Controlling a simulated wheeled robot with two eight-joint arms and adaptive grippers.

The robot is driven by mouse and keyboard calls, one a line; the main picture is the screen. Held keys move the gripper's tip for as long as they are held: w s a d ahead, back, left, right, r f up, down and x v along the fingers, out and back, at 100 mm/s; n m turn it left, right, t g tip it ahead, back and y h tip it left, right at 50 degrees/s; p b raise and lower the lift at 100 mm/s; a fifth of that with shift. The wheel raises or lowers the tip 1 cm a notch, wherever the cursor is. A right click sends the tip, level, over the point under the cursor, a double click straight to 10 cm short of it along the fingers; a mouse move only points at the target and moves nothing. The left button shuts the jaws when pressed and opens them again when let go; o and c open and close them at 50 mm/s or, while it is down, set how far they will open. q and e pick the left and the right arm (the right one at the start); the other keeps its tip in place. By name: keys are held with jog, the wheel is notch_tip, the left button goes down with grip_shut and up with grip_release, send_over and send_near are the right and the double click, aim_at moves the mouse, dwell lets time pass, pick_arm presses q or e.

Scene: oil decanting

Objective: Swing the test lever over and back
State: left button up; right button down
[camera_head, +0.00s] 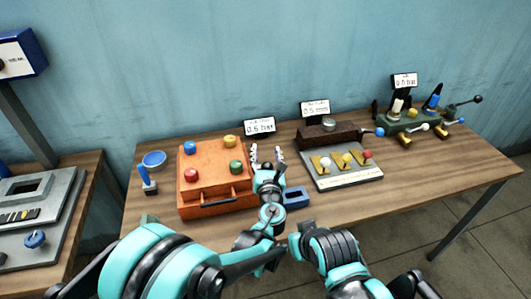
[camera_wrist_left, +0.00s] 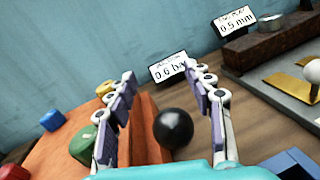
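My left gripper (camera_head: 267,156) is at the right side of an orange box (camera_head: 215,200) with several coloured knobs on top. In the left wrist view its two fingers (camera_wrist_left: 165,105) are spread apart. A round black ball knob (camera_wrist_left: 173,128) shows between them, with a gap on both sides. The knob looks like a lever's end, but its stem is not visible. In the head view the gripper hides it. A display reading 0.6 bar (camera_head: 259,126) stands behind. My right arm is at the bottom, and I do not see its gripper.
A blue block (camera_head: 296,197) lies right of my left gripper. Farther right are a plate with white, yellow and red knobs (camera_head: 345,176) and a dark bar device (camera_head: 325,135). A lever rig (camera_head: 415,123) stands at the right end.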

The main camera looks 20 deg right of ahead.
pick_arm(q)
jog(key=shift+s, duration=0.15)
jog(key=s+a, duration=0.1)
jog(key=s, duration=0.6)
jog(key=shift+s+a, duration=0.2)
